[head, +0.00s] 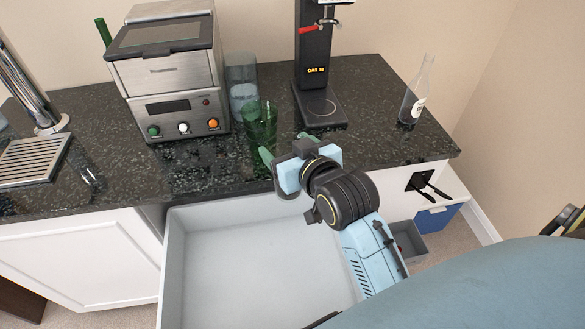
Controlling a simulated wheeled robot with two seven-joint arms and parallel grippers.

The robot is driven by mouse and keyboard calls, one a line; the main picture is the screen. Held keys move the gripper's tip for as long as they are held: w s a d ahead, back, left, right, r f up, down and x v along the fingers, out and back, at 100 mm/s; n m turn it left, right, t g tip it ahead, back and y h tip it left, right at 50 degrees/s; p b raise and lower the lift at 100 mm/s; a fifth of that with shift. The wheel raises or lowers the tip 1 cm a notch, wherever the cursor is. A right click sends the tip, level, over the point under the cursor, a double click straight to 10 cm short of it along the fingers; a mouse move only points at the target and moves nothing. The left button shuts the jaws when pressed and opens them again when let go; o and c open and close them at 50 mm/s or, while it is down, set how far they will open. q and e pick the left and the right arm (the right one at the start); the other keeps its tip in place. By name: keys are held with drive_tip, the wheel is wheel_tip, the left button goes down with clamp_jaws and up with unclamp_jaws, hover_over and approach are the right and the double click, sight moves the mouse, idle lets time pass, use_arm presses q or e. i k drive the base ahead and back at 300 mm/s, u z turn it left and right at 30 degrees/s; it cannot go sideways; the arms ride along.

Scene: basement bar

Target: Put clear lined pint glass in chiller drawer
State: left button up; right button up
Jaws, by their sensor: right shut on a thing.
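A tall clear glass (242,78) stands on the dark counter beside the steel machine. A green see-through glass (260,120) is just in front of it. My right gripper (283,144) is at the counter's front edge, by the lower part of the green glass, with its fingers pointing toward the back. It is shut on a glass, but I cannot tell clearly which one, as the see-through surfaces blend with the counter. The drawer (255,255) is pulled out below the counter, looks empty, and is partly covered by my right arm. My left gripper is not in view.
A steel machine with knobs (170,85), a black dispenser (313,70) and a bottle (416,92) stand on the counter (200,183). A drip tray (33,158) is at left. A small clear glass thing (89,175) is near the front edge.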

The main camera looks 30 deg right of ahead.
sight(283, 275)
drive_tip(key=u, duration=2.9)
drive_tip(key=k, duration=1.3)
drive_tip(key=z, duration=1.1)
